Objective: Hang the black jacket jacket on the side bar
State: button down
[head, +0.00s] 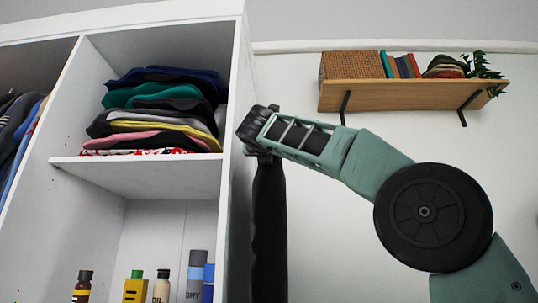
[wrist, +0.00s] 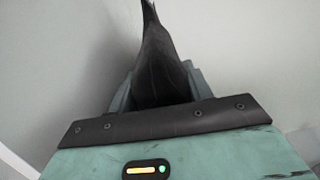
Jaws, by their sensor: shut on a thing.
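The black jacket (head: 269,235) hangs down in the head view, long and narrow, beside the wardrobe's right outer side. My gripper (head: 259,140) is shut on its upper end, near the wardrobe's side panel. In the wrist view the jacket (wrist: 162,62) shows as dark cloth between the two fingers, narrowing to a point at the top. The jacket's lower end is out of the head view. I cannot make out the side bar in either view; whether the jacket touches it cannot be told.
The open white wardrobe (head: 140,178) stands at the left, with folded clothes (head: 160,110) on a shelf and several bottles (head: 160,286) below. Other garments (head: 18,140) hang at the far left. A wooden wall shelf (head: 415,95) with books is at the upper right.

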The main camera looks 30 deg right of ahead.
jog(key=shift+f, duration=0.15)
jog(key=c, duration=0.6)
grip_release()
jog(key=shift+o, duration=0.2)
jog(key=b+v, duration=0.5)
jog(key=v, duration=1.2)
jog(key=shift+s, duration=0.15)
jog(key=shift+a, duration=0.15)
